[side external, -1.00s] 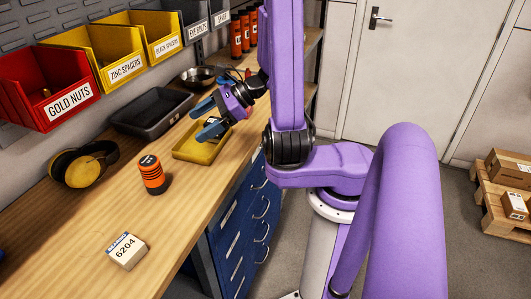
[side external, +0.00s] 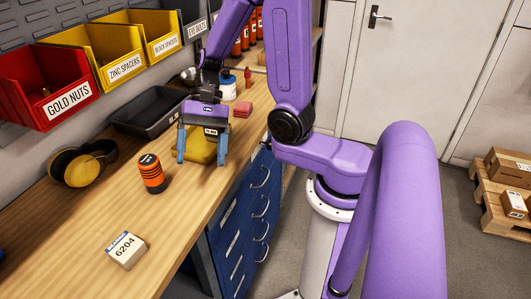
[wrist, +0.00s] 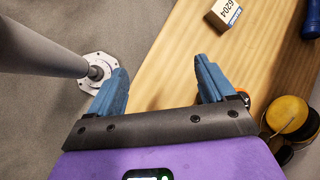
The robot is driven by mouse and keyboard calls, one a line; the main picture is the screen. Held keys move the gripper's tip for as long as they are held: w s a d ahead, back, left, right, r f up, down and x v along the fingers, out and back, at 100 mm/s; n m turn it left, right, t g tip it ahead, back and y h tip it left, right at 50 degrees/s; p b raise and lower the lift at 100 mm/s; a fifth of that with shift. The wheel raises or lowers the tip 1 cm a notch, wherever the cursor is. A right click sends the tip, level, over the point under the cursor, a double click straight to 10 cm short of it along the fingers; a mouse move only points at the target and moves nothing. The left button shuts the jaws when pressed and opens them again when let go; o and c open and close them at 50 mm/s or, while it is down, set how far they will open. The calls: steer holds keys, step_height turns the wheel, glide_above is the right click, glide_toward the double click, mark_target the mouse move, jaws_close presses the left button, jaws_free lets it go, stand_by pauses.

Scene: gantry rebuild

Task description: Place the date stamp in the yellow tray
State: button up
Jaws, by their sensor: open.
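The yellow tray (side external: 202,151) sits on the wooden bench, partly hidden by my gripper (side external: 201,160). My gripper is open, with its two blue fingers spread and pointing down in front of the tray. In the wrist view my gripper (wrist: 161,68) has nothing between its fingers, and the tray is not seen. I cannot pick out the date stamp for sure. An orange and black cylinder (side external: 152,173) stands upright on the bench to the left of the tray, and I cannot tell if it is the stamp. A small dark labelled patch shows between the fingers, unclear whether gripper or object.
A small box marked 6204 (side external: 126,250) and yellow ear muffs (side external: 83,164) lie on the bench. A black tray (side external: 152,110) is behind. The near bench is mostly clear.

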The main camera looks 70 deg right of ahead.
steer(key=s+d+r+n+t+h, duration=0.1)
steer(key=s+n+h, duration=0.6)
steer(key=s+n, duration=0.7)
steer(key=r+n+t, duration=0.1)
steer(key=n, duration=0.7)
steer(key=shift+d, duration=0.35)
